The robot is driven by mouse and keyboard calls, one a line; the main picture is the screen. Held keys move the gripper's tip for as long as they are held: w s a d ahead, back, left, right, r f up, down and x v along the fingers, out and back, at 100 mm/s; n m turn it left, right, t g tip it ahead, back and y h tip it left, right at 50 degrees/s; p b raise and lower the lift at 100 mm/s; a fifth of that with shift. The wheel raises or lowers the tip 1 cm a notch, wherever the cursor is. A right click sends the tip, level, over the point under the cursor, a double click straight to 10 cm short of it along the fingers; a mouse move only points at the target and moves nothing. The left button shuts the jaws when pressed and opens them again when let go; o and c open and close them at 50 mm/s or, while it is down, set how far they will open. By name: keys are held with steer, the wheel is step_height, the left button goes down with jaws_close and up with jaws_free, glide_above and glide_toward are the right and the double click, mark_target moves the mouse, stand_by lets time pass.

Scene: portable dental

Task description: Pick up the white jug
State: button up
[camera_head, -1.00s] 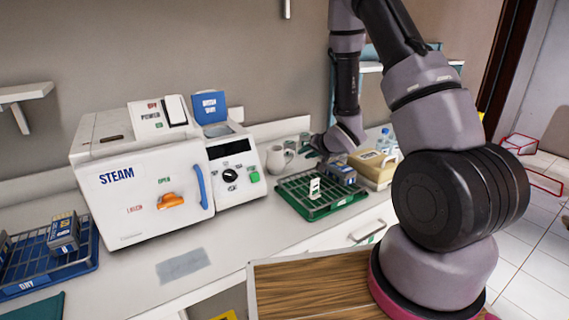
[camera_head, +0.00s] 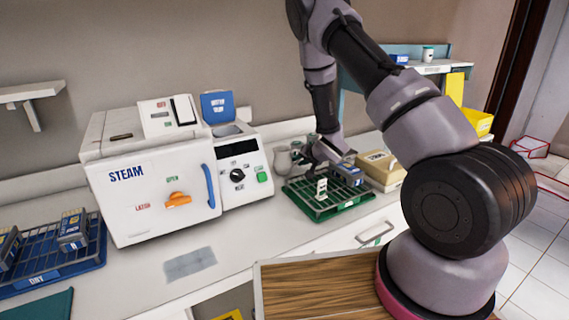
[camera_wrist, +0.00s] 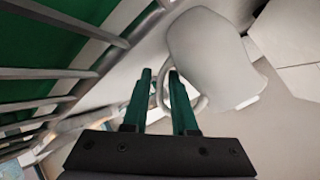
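The white jug (camera_head: 283,158) stands on the counter between the steam machine and the green rack. In the wrist view, the jug (camera_wrist: 215,62) is large at the upper right, with its looped handle toward my fingers. My gripper (camera_head: 305,156) is beside the jug on its right, partly covering it in the head view. In the wrist view, my gripper (camera_wrist: 161,75) has its two green fingers apart. The right finger overlaps the handle loop, and part of the handle shows in the gap between the fingers. I cannot tell whether either finger touches it.
The green rack (camera_head: 318,212) with a white tag and boxes stands just in front of my gripper. The white steam machine (camera_head: 140,205) is to the left. A beige box (camera_head: 382,174) stands right of the rack.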

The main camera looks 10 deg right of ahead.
jaws_close()
stand_by(1.4)
